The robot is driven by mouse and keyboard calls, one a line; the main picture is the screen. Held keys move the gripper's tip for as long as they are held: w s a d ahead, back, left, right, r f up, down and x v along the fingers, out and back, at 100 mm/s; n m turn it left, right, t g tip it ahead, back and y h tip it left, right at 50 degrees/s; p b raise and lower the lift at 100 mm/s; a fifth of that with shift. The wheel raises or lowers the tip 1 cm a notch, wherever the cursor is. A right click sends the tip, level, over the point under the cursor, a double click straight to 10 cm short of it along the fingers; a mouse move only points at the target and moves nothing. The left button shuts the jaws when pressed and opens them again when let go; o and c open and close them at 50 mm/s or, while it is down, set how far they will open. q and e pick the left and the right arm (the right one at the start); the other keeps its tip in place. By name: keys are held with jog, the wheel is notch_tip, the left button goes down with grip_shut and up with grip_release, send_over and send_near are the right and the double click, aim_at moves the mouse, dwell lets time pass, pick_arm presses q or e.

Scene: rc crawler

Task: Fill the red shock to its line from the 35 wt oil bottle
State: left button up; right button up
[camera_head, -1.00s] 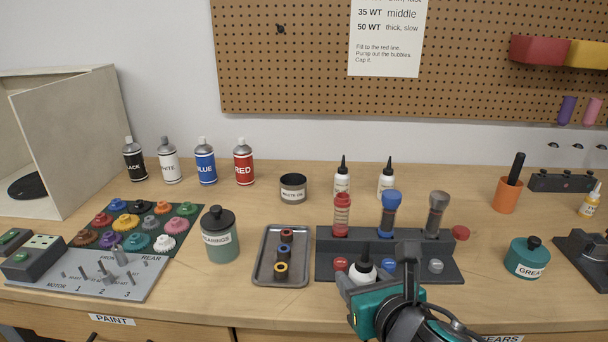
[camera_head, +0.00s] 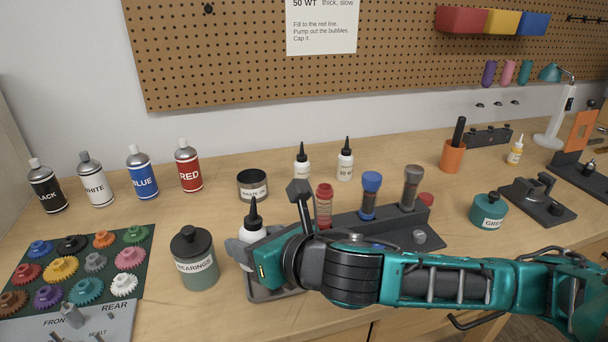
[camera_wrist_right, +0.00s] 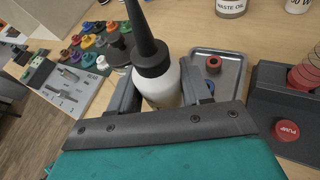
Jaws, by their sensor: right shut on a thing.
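My right gripper (camera_head: 252,236) is shut on a white oil bottle (camera_head: 254,219) with a black pointed nozzle. It holds the bottle nearly upright over the grey tray, left of the shock stand. In the right wrist view the bottle (camera_wrist_right: 160,88) sits between the two fingers; its label cannot be read. My left gripper is out of view.
Two more white bottles (camera_head: 302,162) (camera_head: 346,160) stand behind the stand. Blue (camera_head: 370,190) and grey (camera_head: 411,185) shocks stand beside the red one. The bearings jar (camera_head: 195,260) is close left of the gripper. A red pump button (camera_wrist_right: 286,130) is on the stand. The waste oil cup (camera_head: 253,186) stands behind.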

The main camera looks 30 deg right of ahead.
jog(key=shift+w+a+r+y, duration=0.3)
jog(key=shift+w+r+y, duration=0.1)
jog(key=shift+r+y, duration=0.15)
jog(key=shift+w+r+n+g+y, duration=0.2)
jog(key=shift+n+g+y, duration=0.1)
jog(key=shift+g+y, duration=0.15)
jog(key=w+d+r+m+y, duration=0.1)
jog(key=d+r, duration=0.1)
jog(key=d, duration=0.4)
jog(key=d+r+m+p, duration=0.1)
jog(key=d+r+m, duration=0.1)
jog(key=d, duration=0.4)
jog(key=shift+w+r+y+p, duration=0.3)
jog(key=shift+w+r+y, duration=0.05)
jog(key=shift+r+y, duration=0.05)
jog(key=shift+f+m, duration=0.15)
jog(key=shift+m, duration=0.15)
jog(key=shift+s+a+f+m+y, duration=0.15)
jog(key=shift+a+f+m+y, duration=0.25)
jog(key=shift+a+m+y, duration=0.1)
